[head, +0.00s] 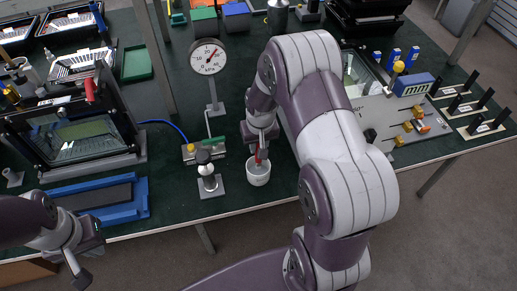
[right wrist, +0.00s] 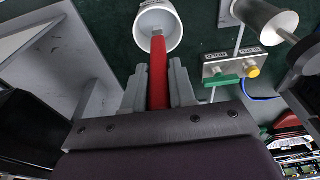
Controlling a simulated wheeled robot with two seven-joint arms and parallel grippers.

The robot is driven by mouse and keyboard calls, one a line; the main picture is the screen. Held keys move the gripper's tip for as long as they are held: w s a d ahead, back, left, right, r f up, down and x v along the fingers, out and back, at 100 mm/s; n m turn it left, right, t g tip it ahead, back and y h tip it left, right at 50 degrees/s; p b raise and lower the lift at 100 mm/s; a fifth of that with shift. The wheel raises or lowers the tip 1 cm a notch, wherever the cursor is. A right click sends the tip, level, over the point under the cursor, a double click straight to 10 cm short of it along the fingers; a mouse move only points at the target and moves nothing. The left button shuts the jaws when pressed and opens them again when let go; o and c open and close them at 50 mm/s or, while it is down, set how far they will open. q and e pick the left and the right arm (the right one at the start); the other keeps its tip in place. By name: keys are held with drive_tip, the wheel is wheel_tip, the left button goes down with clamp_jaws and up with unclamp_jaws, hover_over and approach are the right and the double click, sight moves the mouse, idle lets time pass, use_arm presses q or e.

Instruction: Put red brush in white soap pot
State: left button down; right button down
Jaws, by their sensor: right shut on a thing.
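The white soap pot (head: 258,174) stands on the dark green bench top near its front edge, and its open mouth also shows in the right wrist view (right wrist: 139,38). My right gripper (head: 262,150) is above the pot, shut on the red brush (right wrist: 158,75). The brush (head: 258,157) points down, and its lower end is at the pot's mouth. How deep the end reaches is hard to tell. My left gripper (head: 80,270) is at the lower left, in front of the bench and empty; its jaw opening is unclear.
A pressure gauge (head: 208,57) on a stand is behind the pot. A small post with a dark knob (head: 207,170) stands just left of the pot. A blue tray (head: 135,199) and a floodlight housing (head: 75,137) are at the left. A grey plate with brass clamps (head: 400,123) is at the right.

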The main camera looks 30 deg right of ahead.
drive_tip(key=f, duration=0.3)
drive_tip(key=shift+w+d+f, duration=0.1)
drive_tip(key=shift+w, duration=0.2)
drive_tip(key=shift+s, duration=0.2)
drive_tip(key=c, duration=0.9)
unclamp_jaws()
drive_tip(key=shift+w+f, duration=0.1)
drive_tip(key=shift+f, duration=0.05)
wheel_tip(320, 180, up, 12)
drive_tip(key=s, duration=0.2)
drive_tip(key=s+a+n, duration=0.1)
drive_tip(key=s+a, duration=0.1)
drive_tip(key=s, duration=0.2)
drive_tip(key=s+a+r+n, duration=0.1)
drive_tip(key=s+a, duration=0.2)
drive_tip(key=s, duration=0.1)
drive_tip(key=s+a+n, duration=0.1)
drive_tip(key=s+a, duration=0.2)
drive_tip(key=shift+s+a+r, duration=0.15)
drive_tip(key=shift+s+r, duration=0.2)
drive_tip(key=shift+s, duration=0.05)
